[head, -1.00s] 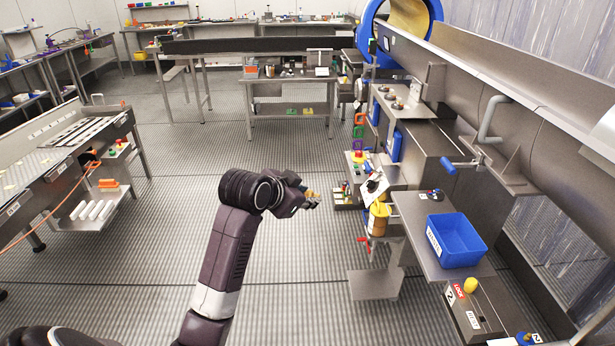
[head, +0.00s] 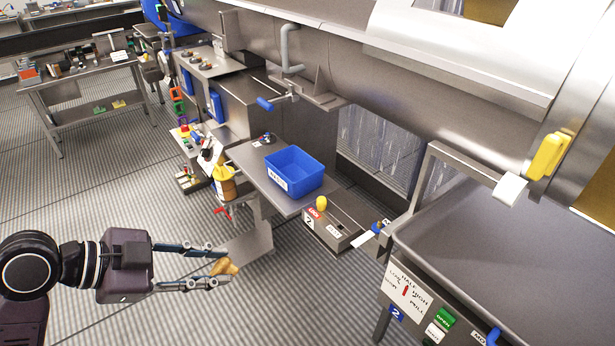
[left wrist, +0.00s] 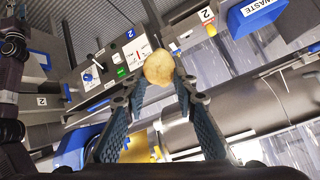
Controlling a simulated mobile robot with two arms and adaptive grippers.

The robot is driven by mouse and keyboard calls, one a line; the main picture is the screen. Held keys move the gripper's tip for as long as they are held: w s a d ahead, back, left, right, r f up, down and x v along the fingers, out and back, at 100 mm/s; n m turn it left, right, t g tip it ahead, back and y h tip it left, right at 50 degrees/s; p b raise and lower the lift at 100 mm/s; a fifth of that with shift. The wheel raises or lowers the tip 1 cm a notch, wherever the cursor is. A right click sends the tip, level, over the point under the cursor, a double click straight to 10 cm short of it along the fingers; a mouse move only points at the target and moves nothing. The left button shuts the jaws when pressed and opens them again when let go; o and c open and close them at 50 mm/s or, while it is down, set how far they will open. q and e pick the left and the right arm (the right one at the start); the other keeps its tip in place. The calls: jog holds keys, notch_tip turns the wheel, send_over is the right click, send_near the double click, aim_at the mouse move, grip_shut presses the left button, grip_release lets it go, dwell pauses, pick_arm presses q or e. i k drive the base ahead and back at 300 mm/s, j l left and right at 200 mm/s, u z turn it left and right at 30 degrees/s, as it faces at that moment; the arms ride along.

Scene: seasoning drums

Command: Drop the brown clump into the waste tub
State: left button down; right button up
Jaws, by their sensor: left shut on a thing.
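The brown clump (head: 226,267) is a small tan lump held at the tips of my left gripper (head: 212,267). It also shows in the left wrist view as a pale round lump (left wrist: 159,67) between the two fingertips (left wrist: 158,82). My left gripper is shut on it, in the air over the floor. The waste tub is a blue open box (head: 296,172) with a white label, on a steel shelf to the upper right of the gripper. Part of the tub, with its WASTE label, shows at the top right of the left wrist view (left wrist: 243,22). My right gripper is not in view.
A yellow container (head: 224,184) hangs by the shelf's left end. A grey box with a yellow knob and red LOCK label (head: 330,226) sits right of the tub's shelf. A large steel drum (head: 400,85) runs above. Open floor lies below the gripper.

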aim_at(294, 172)
jog(key=j+z, duration=0.15)
jog(key=z, duration=0.25)
jog(key=j+z, duration=0.2)
jog(key=z, duration=0.2)
jog(key=j+z, duration=0.15)
jog(key=z, duration=0.25)
jog(key=j+z, duration=0.2)
jog(key=z, duration=0.2)
jog(key=k+j+z, duration=0.15)
jog(key=j, duration=0.35)
jog(key=k+j+z, duration=0.15)
jog(key=k+j, duration=0.25)
jog(key=k+j+z, duration=0.2)
jog(key=j, duration=0.25)
jog(key=k+j, duration=0.05)
jog(key=k, duration=0.05)
